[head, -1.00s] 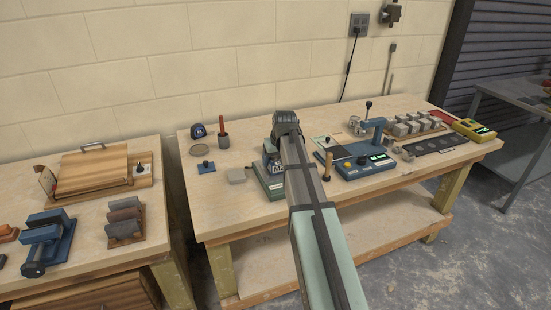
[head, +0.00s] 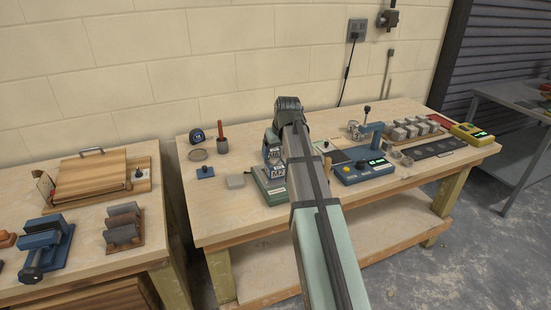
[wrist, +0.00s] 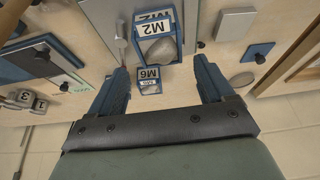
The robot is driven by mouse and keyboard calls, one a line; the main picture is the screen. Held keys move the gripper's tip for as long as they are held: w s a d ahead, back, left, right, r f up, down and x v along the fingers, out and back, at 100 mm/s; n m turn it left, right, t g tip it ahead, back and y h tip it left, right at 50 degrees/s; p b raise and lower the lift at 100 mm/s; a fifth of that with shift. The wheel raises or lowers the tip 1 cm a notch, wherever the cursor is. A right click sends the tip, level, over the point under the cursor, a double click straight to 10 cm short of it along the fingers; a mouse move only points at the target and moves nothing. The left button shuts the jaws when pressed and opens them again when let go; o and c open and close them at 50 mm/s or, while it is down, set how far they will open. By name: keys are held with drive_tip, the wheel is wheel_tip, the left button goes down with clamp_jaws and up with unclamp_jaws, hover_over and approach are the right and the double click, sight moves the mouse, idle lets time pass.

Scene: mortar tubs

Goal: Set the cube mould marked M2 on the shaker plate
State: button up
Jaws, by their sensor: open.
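The cube mould marked M2 (wrist: 160,50) is a blue open-topped box with grey content and white M2 labels, at the top centre of the wrist view. A mould marked M6 (wrist: 149,86) shows smaller, just below it. In the head view, blue moulds with white labels (head: 275,158) stand beside my arm, partly hidden, by a green base (head: 271,190). My gripper (wrist: 160,66) is open and empty, its fingers either side of M6 in the picture, with M2 beyond the tips. I cannot tell for certain which device bears the shaker plate.
A blue device (head: 360,171) with a yellow knob and green display stands right of my arm. Grey cubes (head: 412,129) and a yellow meter (head: 472,132) lie farther right. A grey block (head: 236,181) and blue knobbed plate (head: 205,172) lie left. The bench front-left is clear.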

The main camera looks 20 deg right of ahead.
sight(279, 167)
drive_tip(key=shift+v, duration=2.25)
drive_tip(key=shift+c, duration=0.3)
